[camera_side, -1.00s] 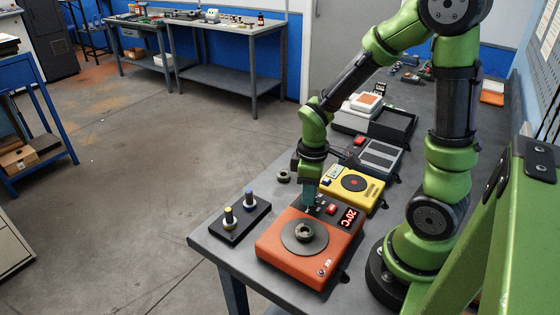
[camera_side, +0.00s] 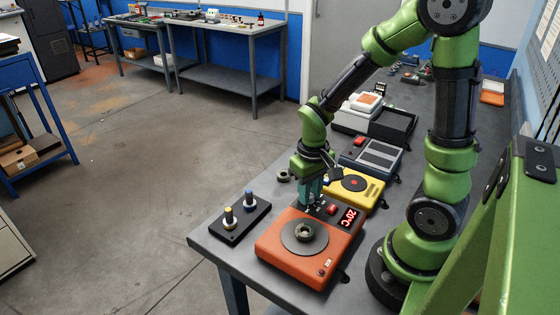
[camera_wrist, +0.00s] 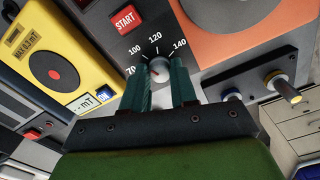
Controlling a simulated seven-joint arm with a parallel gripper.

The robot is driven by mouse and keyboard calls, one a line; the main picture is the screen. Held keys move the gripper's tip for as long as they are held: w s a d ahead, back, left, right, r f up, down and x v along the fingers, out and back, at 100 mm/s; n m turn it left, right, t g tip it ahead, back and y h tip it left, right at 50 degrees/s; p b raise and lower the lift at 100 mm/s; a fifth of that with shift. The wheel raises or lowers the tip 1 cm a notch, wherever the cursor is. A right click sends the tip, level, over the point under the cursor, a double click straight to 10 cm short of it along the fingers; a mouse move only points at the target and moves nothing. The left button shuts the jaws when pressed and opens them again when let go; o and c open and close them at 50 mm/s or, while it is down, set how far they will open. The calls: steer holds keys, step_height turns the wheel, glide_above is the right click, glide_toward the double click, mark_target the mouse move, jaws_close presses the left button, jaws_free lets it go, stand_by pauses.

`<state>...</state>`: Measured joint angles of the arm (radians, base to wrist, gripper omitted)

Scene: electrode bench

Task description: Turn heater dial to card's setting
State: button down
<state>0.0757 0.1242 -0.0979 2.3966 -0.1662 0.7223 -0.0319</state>
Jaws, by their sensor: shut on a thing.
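The orange heater (camera_side: 290,264) stands at the near end of the bench, with a grey round plate on top and a red display (camera_side: 349,218) reading 20°C. Its dial (camera_wrist: 159,68) shows pale between my fingertips in the wrist view, with printed marks 70, 100, 120 and 140 around it. My gripper (camera_wrist: 160,82) points down at the heater's panel and is shut on the dial, one finger on each side. In the side view my gripper (camera_side: 309,204) hides the dial. The dial's pointer is unclear. I cannot make out a setting card.
A red START button (camera_wrist: 125,19) sits close beside the dial. A yellow device (camera_side: 354,188) stands just behind the heater. A black block with two upright posts (camera_side: 240,222) stands to the left. Grey devices and a white box are farther back.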

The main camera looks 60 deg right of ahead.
steer(key=shift+m, duration=0.4)
steer(key=c, duration=0.9)
jaws_free()
steer(key=shift+r, duration=0.1)
step_height(320, 180, up, 17)
steer(key=shift+f, duration=0.1)
steer(key=s+a+t, duration=0.1)
steer(key=a+t, duration=0.1)
steer(key=s+a+r+t+y, duration=0.1)
steer(key=a+t, duration=0.1)
steer(key=a, duration=0.1)
steer(key=s+a+r+t+y, duration=0.1)
steer(key=a+t, duration=0.1)
steer(key=t, duration=0.1)
steer(key=shift+a+n, duration=0.4)
